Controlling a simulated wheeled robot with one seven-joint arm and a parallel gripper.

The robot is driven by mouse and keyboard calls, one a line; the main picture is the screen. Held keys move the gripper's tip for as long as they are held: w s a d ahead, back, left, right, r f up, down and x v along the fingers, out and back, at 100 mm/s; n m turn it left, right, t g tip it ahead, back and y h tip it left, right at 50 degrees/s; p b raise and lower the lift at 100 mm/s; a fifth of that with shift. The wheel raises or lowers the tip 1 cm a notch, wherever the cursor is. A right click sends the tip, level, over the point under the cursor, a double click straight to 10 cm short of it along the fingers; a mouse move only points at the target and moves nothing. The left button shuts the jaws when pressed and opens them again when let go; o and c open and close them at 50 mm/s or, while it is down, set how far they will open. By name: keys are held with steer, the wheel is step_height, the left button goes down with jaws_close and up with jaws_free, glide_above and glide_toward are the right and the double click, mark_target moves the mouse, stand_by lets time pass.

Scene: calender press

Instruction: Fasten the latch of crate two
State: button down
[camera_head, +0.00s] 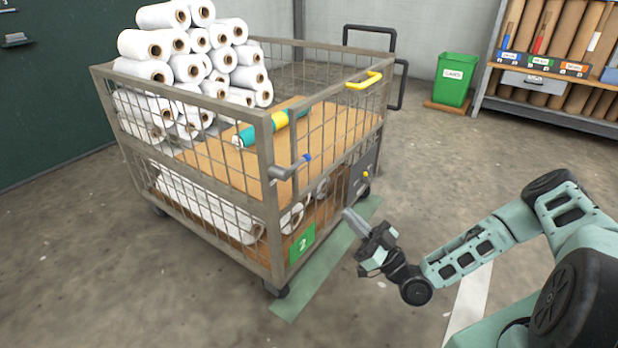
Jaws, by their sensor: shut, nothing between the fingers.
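Crate two is a wheeled mesh cage (190,197) with a green label "2" (302,244) low on its near corner. A grey lever with a blue tip, which looks like the latch (289,169), sits at the near corner post. It slants up to the right across the edge of the right-hand mesh side; whether it is engaged I cannot tell. A yellow handle (364,81) is on the top rail of that side. My gripper (351,217) is shut and empty, in front of the right-hand side, lower and to the right of the lever, apart from it.
White rolls (190,55) are stacked in the cage, with a green and yellow roll (262,129) on its shelf. A dark plate with a yellow knob (365,175) is on the right side. A green bin (455,79) and a rack (560,112) stand behind. Floor around my arm is clear.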

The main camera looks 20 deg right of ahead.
steer(key=b+x, duration=0.3)
steer(key=x, duration=1.1)
